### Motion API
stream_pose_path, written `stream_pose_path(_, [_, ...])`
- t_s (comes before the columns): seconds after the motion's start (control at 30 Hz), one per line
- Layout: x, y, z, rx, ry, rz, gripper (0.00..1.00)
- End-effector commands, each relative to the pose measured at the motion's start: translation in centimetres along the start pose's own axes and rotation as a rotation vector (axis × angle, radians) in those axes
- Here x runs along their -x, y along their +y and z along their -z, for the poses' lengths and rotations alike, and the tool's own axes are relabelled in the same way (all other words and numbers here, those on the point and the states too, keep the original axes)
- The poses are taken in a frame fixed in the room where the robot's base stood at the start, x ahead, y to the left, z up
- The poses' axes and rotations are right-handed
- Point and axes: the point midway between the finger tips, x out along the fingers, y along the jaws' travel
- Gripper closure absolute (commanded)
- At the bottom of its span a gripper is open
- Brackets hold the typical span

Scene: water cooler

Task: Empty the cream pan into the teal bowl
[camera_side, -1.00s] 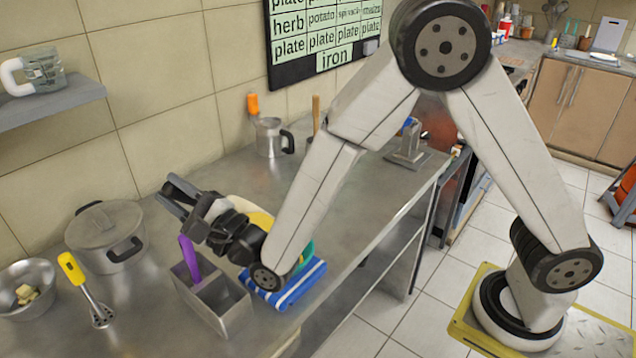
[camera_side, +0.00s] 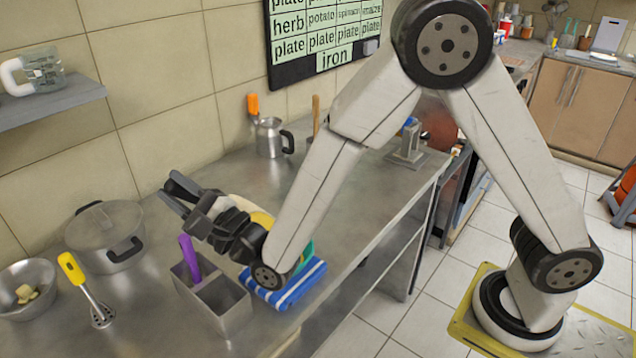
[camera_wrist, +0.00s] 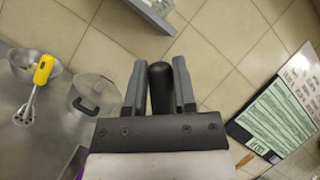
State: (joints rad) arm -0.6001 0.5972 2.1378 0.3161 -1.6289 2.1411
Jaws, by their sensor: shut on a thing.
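My gripper (camera_side: 178,192) is above the counter, pointing left toward the wall. In the wrist view my gripper (camera_wrist: 160,64) is shut on a black handle (camera_wrist: 160,92), which lies between its two fingers. A pale cream and yellow shape, apparently the cream pan (camera_side: 261,217), shows just behind my wrist in the side view. Most of it is hidden, so its tilt and contents cannot be told. A sliver of teal, apparently the teal bowl (camera_side: 306,254), shows behind my forearm, by the blue striped cloth. The bowl's inside is hidden.
A blue-and-white striped cloth (camera_side: 290,286) lies beside a grey divided bin (camera_side: 222,306) holding a purple-handled tool (camera_side: 188,256). A lidded pot (camera_side: 105,240), a yellow-handled masher (camera_side: 72,268) and a metal bowl (camera_side: 22,305) stand left. A metal jug (camera_side: 268,138) stands near the wall.

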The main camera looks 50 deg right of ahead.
Motion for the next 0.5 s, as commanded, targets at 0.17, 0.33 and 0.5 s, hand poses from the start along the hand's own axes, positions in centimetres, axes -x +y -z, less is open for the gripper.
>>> stream_pose_path(0.17, [-0.04, -0.14, -0.04, -0.003, -0.001, 0.004, 1.0])
stream_pose_path(0.33, [-0.02, -0.44, 0.0, -0.012, -0.001, 0.012, 1.0])
stream_pose_path(0.5, [0.01, -0.88, 0.06, -0.029, 0.0, 0.024, 1.0])
